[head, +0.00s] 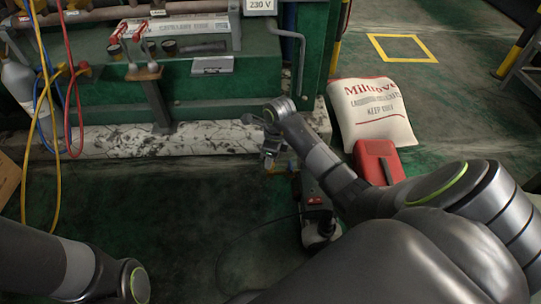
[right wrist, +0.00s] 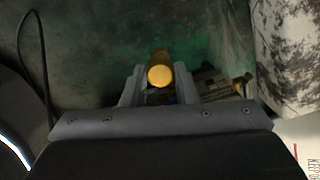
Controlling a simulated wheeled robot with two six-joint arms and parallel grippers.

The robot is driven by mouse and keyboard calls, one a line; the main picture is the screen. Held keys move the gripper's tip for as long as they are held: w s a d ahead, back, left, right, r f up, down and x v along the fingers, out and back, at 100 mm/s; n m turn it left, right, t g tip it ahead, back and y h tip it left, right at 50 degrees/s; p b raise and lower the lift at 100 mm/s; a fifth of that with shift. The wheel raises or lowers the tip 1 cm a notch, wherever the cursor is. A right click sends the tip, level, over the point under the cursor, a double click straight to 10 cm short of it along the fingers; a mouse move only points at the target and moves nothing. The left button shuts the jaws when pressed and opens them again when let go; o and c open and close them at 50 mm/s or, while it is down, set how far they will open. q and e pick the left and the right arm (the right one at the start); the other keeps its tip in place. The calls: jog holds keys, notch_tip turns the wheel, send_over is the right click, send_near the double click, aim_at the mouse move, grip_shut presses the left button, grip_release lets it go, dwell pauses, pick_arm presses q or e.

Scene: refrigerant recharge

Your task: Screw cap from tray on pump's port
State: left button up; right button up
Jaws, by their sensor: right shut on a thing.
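My right gripper (head: 270,155) is low over the floor, in front of the pale stone ledge. In the right wrist view its two fingers (right wrist: 160,88) are closed on a brass-yellow round piece, the cap (right wrist: 160,74), whose flat round end faces the camera. The pump (head: 316,222), dark with a red patch, stands on the floor below my right forearm, which partly hides it. Brass fittings (right wrist: 241,80) show right of the fingers in the wrist view. The cap appears apart from them; I cannot tell which is the port. I cannot make out a tray. My left gripper is out of view.
A red case (head: 377,160) and a white printed sack (head: 371,112) stand right of the pump. The ledge (head: 200,138) and green machine (head: 255,78) lie behind. Hoses (head: 62,95) hang at left. A black cable (right wrist: 44,60) curves over the floor.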

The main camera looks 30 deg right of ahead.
jog(key=shift+r+m, duration=0.1)
jog(key=shift+m, duration=0.3)
jog(key=o, duration=1)
jog(key=shift+f, duration=0.2)
jog(key=shift+r, duration=0.1)
